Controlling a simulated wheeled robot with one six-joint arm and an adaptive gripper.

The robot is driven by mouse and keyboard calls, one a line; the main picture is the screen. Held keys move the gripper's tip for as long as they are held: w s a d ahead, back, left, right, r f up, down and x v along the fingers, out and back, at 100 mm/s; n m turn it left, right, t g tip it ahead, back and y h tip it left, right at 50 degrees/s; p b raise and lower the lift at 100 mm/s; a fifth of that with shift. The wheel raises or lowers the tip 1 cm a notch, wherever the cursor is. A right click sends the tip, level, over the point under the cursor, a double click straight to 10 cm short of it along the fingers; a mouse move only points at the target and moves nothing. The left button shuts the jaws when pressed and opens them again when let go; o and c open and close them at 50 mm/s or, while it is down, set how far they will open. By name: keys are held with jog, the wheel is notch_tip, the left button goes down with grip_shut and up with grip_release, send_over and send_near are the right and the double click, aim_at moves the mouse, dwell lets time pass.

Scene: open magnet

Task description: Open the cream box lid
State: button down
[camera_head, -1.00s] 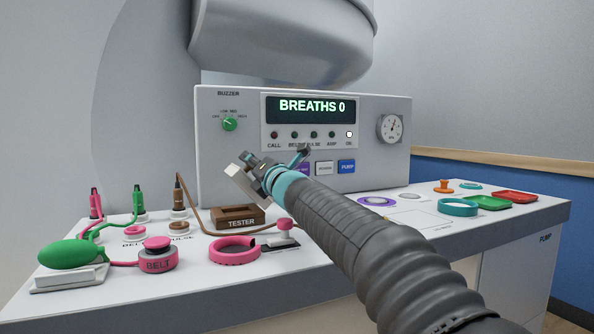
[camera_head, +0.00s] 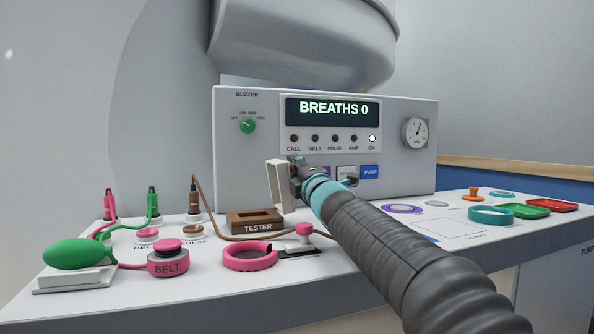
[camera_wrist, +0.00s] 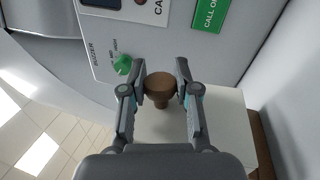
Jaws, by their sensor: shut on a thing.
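My gripper (camera_head: 300,172) is in front of the grey console, above the counter. In the wrist view, its two fingers close on both sides of a round brown knob (camera_wrist: 160,92). A pale cream plate, seemingly the box lid (camera_wrist: 222,125), shows beneath the knob. In the head view, this cream lid (camera_head: 278,187) stands nearly upright at the left of my gripper, apparently clear of the counter. The knob is hidden in the head view. I cannot make out the rest of the cream box.
The console (camera_head: 230,160) stands close behind my gripper. The brown TESTER box (camera_head: 256,228), a pink ring (camera_head: 249,258) and the BELT puck (camera_head: 168,265) lie to the left. A teal ring (camera_head: 490,214) and red tray (camera_head: 552,205) are at right.

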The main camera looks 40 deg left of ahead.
dwell(0.3)
jog(key=c, duration=0.8)
grip_release()
jog(key=shift+d+f, duration=0.1)
jog(key=v, duration=1.1)
jog(key=shift+s+d, duration=0.25)
jog(key=shift+d, duration=0.05)
